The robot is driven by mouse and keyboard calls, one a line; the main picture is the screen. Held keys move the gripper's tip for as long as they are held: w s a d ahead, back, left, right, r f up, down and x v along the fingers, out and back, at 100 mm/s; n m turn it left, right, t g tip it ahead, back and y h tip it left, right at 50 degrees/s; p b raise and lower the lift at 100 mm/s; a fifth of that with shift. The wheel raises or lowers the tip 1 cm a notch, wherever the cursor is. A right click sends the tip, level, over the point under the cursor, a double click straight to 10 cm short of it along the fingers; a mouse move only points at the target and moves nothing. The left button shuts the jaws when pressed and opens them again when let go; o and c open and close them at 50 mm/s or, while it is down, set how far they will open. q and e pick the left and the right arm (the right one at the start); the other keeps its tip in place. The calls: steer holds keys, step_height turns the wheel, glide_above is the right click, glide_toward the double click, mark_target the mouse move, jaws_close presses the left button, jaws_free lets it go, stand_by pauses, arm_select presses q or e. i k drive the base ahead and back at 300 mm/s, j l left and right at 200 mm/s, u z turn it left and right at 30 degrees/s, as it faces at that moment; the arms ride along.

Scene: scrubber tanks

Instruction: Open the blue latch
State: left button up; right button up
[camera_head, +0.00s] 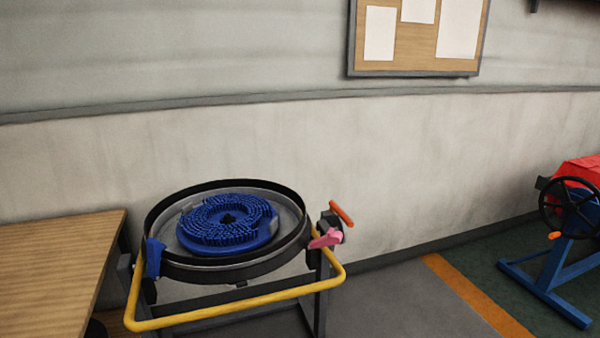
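A blue latch (154,258) sits on the left side of a round black-rimmed scrubber tank (205,262). It stands upright against the rim, and its lower part is close to the yellow bar. The tank holds a round blue brush (228,222). A pink latch (326,238) and an orange handle (341,213) are on the right side of the tank. Neither of my grippers shows in the head view.
A yellow bar (240,304) wraps the tank's front. A wooden table (55,265) stands close at the left. A blue stand with a black handwheel (571,207) is at the right. Grey floor between them is clear. A wall is behind.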

mark_target(155, 248)
steer(key=i+u, duration=0.2)
steer(key=u, duration=0.3)
steer(key=i+l+u, duration=0.1)
steer(key=u, duration=0.4)
steer(key=i+l+u, duration=0.2)
steer(key=u, duration=0.3)
